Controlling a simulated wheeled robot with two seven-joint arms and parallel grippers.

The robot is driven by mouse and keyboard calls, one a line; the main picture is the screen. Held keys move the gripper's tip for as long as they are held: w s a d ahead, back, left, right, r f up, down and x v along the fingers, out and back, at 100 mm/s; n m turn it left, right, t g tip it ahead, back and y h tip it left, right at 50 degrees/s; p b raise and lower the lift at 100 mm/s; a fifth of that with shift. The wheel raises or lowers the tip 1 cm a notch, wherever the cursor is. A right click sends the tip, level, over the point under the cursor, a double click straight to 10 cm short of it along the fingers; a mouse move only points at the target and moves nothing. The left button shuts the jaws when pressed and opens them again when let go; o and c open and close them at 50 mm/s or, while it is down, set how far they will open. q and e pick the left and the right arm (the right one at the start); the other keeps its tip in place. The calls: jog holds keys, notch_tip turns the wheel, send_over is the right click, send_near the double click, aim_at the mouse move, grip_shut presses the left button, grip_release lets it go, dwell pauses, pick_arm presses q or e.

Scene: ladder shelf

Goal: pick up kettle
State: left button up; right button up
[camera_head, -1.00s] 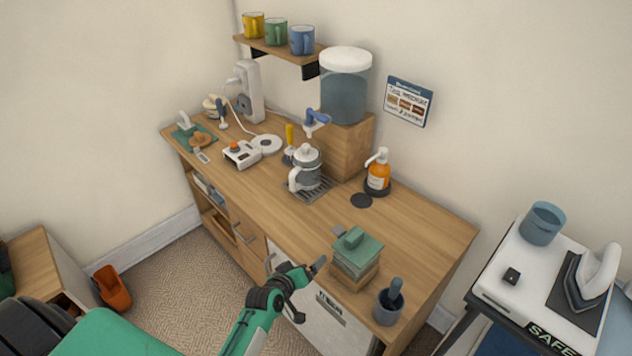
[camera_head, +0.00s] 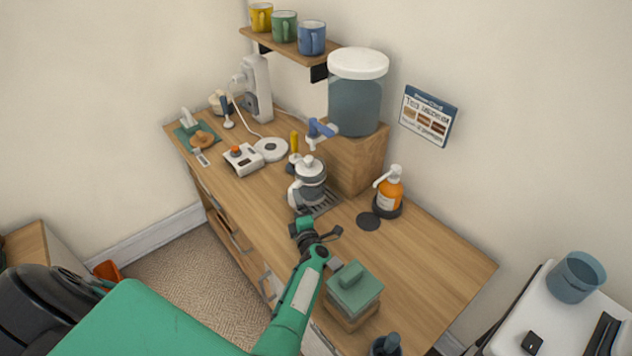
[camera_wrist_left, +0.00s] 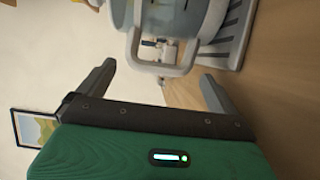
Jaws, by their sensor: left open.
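The kettle (camera_head: 312,172), grey with a white lid and handle, stands upright on a slatted drip tray (camera_head: 320,206) below the blue tap. Its looped handle faces the front left of the counter. In the left wrist view the pale handle (camera_wrist_left: 181,71) lies near the fingertips, within the gap between them. The kettle's grey body (camera_wrist_left: 165,14) is cut off by the top edge. My left gripper (camera_head: 319,228) is open and empty, just in front of the kettle; it also shows in the left wrist view (camera_wrist_left: 155,82). My right gripper is not in view.
A water dispenser (camera_head: 355,95) on a wooden block (camera_head: 357,160) stands behind the kettle. An orange pump bottle (camera_head: 389,189) is to its right. A green-topped box (camera_head: 354,290) sits close beside my left forearm.

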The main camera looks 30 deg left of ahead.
aim_at(307, 185)
pick_arm(q)
jog(key=shift+w+a, duration=0.15)
jog(key=shift+a, duration=0.1)
jog(key=shift+w+a+r+b, duration=0.1)
jog(key=shift+a+r+b, duration=0.05)
jog(key=shift+a+b, duration=0.15)
jog(key=shift+b+x, duration=0.4)
jog(key=shift+x, duration=0.5)
jog(key=x, duration=0.1)
jog(key=b+x, duration=0.1)
jog(key=x, duration=0.1)
jog(key=shift+w+a+f+b, duration=0.15)
jog(key=shift+w+f+b, duration=0.15)
jog(key=shift+w, duration=0.1)
jog(key=shift+w+a+r, duration=0.15)
jog(key=shift+w+a, duration=0.05)
jog(key=shift+a, duration=0.05)
jog(key=c, duration=1.4)
jog(key=shift+w+r, duration=0.1)
jog(key=shift+r, duration=0.05)
jog(key=shift+c, duration=0.2)
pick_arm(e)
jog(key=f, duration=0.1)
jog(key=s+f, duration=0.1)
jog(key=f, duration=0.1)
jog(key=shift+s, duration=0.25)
